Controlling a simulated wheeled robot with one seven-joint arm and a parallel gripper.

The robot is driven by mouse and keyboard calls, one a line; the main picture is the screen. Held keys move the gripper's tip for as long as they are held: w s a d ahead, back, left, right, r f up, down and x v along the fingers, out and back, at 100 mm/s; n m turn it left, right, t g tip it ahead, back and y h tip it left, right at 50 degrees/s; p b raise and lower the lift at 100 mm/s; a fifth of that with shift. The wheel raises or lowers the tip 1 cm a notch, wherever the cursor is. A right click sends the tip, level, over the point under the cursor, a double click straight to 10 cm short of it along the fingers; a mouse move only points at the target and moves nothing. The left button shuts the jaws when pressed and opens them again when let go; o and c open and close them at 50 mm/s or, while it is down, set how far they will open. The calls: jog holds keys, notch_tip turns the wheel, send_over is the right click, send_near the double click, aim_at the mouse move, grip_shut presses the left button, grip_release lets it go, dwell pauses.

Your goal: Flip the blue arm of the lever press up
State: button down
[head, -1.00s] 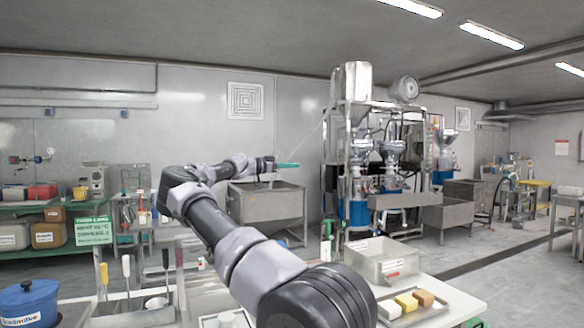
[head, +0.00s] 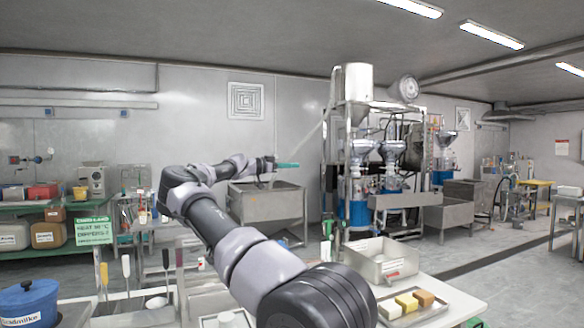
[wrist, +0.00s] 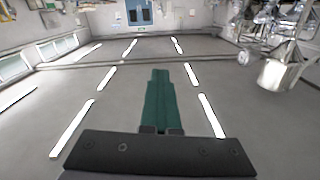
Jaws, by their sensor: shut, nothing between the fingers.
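My gripper (head: 290,165) is raised in mid-air at the far end of my outstretched arm, in front of the back wall and above a steel hopper. Its teal fingers are closed together and hold nothing. They also show in the wrist view (wrist: 160,90), seen against the ceiling with its light strips. I cannot make out a lever press with a blue arm in either view. My own arm hides part of the near table.
The near table holds a blue pot (head: 28,304), several upright-handled tools, a steel bin (head: 380,262) and a tray with coloured blocks (head: 415,302). A tall steel machine (head: 357,150) stands to the right of my gripper. Open floor (head: 470,255) lies to the right.

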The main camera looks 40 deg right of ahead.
dwell(0.3)
jog(key=c, duration=0.8)
grip_release()
jog(key=shift+c, duration=0.2)
jog(key=v, duration=1)
jog(key=shift+a, duration=0.35)
jog(key=shift+w, duration=0.1)
